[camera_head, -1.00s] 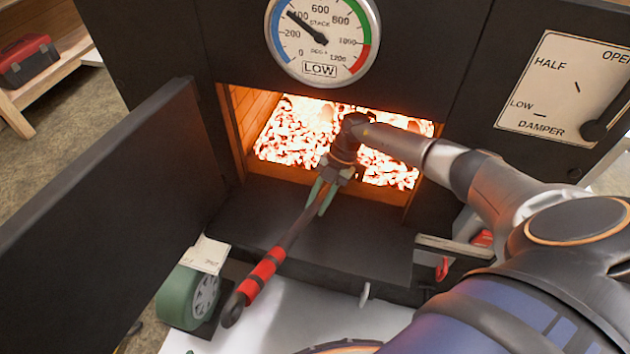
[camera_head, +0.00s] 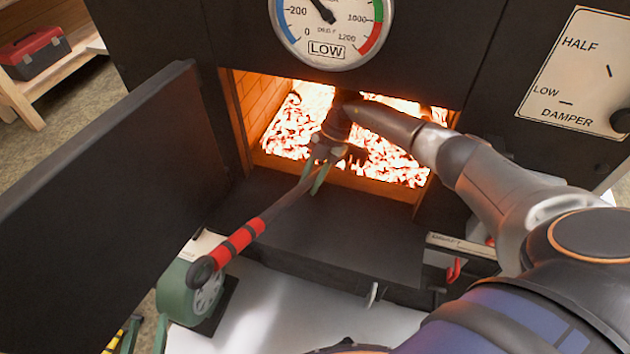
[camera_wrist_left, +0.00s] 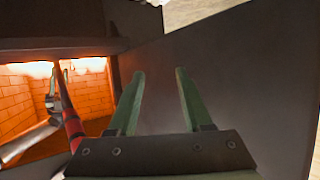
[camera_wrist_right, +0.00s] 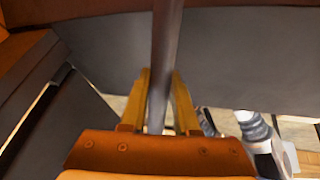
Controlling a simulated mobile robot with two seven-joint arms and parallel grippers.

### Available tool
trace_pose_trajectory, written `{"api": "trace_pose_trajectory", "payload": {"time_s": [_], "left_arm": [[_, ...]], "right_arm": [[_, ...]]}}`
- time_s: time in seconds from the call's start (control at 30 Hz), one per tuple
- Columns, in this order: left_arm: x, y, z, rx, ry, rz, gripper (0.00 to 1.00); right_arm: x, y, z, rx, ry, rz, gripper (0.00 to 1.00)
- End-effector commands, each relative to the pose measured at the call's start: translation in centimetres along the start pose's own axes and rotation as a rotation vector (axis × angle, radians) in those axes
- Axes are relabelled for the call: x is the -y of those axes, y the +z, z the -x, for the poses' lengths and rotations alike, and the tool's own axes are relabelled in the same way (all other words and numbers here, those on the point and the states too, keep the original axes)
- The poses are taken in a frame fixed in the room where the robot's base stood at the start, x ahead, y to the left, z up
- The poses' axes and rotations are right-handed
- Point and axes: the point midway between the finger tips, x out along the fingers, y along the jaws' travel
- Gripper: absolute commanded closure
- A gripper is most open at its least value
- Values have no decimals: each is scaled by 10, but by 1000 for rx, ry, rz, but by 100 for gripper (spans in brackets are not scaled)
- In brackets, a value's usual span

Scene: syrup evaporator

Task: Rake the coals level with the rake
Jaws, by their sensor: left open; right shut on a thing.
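Glowing coals (camera_head: 385,155) lie in the open firebox in the head view; the glare makes their height hard to judge. My right gripper (camera_head: 318,172) is at the firebox mouth, shut on the rake's dark shaft, which also runs between its fingers in the right wrist view (camera_wrist_right: 165,50). The rake (camera_head: 237,241) slants down to the lower left, its red-and-black grip outside the firebox. Its head is hidden. My left gripper (camera_head: 148,326) is open and empty at the lower left, below the handle end; the red grip also shows in the left wrist view (camera_wrist_left: 74,128).
The open black door (camera_head: 120,190) stands to the left. A green wheeled-looking unit (camera_head: 175,292) sits under the handle end. A gauge (camera_head: 328,25) is above the opening, a damper plate (camera_head: 575,70) at right.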

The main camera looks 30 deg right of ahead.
Motion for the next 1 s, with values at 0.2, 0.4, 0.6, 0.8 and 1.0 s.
{"api": "trace_pose_trajectory", "payload": {"time_s": [0.2,0.4,0.6,0.8,1.0], "left_arm": [[4,-27,-1,-106,-8,-32,50],[7,-53,2,-206,-14,-60,50],[8,-78,7,-306,-19,-89,50],[8,-103,14,-406,-23,-119,50],[8,-126,23,-504,-24,-148,50]], "right_arm": [[-8,-2,-3,-1,1,3,100],[-14,-3,-5,-2,1,4,100],[-18,-4,-6,-2,0,4,100],[-24,-5,-8,-2,0,5,100],[-29,-6,-9,-2,0,4,100]]}}
